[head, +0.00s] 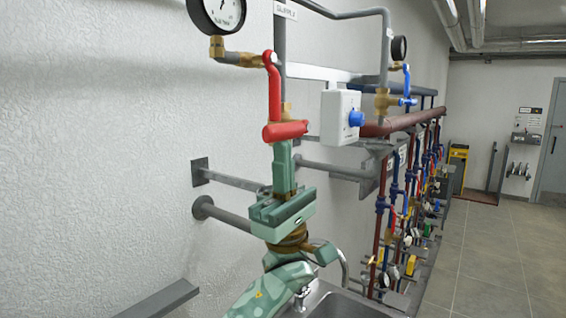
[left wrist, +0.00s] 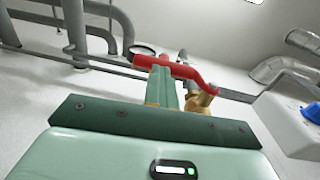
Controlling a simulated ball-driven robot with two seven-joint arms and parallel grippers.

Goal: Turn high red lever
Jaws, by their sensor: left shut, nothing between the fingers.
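A red horizontal lever handle (head: 285,130) is on the wall piping, below a longer upright red part (head: 274,90) that runs up towards the gauge. The red lever also shows in the left wrist view (left wrist: 178,67), bending down on its right to a brass valve (left wrist: 204,97). My left gripper (head: 283,155) is green and points upward. Its fingers are shut and empty, with the tips just under the red handle. In the left wrist view the finger tips (left wrist: 164,80) reach up to the lever; whether they touch it I cannot tell. My right gripper is out of view.
A round gauge (head: 220,12) hangs above left. A white box with a blue knob (head: 341,117) stands close right of the red handle. Grey wall pipes (head: 235,180) run behind my arm. A sink (head: 345,304) lies below. The floor at the right is clear.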

